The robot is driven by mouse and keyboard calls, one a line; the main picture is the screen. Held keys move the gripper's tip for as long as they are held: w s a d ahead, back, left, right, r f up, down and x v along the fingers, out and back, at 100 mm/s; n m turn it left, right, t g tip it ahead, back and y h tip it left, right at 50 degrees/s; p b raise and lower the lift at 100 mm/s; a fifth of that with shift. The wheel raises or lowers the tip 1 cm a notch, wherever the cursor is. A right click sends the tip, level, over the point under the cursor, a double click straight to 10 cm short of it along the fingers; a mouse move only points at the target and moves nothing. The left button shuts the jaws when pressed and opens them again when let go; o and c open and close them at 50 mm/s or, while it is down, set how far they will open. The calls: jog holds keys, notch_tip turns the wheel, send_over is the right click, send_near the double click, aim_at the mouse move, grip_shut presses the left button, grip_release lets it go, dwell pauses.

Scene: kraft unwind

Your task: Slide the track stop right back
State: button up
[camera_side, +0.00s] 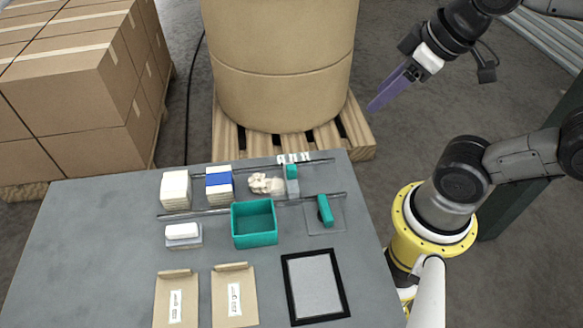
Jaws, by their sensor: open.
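A block with a teal top and grey lower part (292,182) stands between two thin metal rails at the right end of a row of items; it looks like the track stop. The far rail (322,161) runs behind it and the near rail (180,215) in front. My gripper (374,104) is open and empty, with purple fingers, high at the upper right, well apart from the table.
A white stack (175,190), a blue-and-white stack (219,183) and a crumpled beige item (266,184) line the rails. A teal bin (254,224), white block (182,231), two kraft envelopes (234,295) and black-framed panel (315,286) lie nearer. The grey table's (80,250) left is clear.

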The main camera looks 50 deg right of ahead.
jog(key=w+a+r+n+g, duration=0.1)
jog(key=w+a+n+g, duration=0.15)
jog(key=w, duration=0.25)
jog(key=n+g, duration=0.3)
jog(key=n, duration=0.2)
send_over(292, 167)
notch_tip(292, 167, down, 8)
notch_tip(292, 167, down, 13)
jog(key=shift+f, duration=0.1)
grip_shut()
dwell(0.9)
